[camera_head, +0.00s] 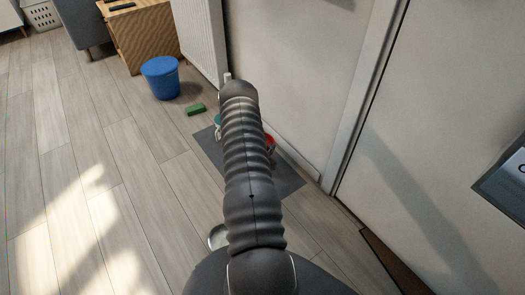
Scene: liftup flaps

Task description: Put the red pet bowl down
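A small part of the red pet bowl (271,144) shows just right of my arm, in front of the white wall. It appears over the dark grey mat (287,182). The rest of the bowl is hidden behind my arm, and I cannot tell whether it rests on the mat or is held above it. My arm runs up the middle of the view and hides the gripper, so its fingers and any hold on the bowl do not show.
A teal item (217,121) peeks out left of my arm. A green block (196,110) and a blue bucket (160,77) are on the wooden floor beyond. A radiator (202,38) and a wooden cabinet (143,36) stand behind. A door (440,130) is at right. The left floor is clear.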

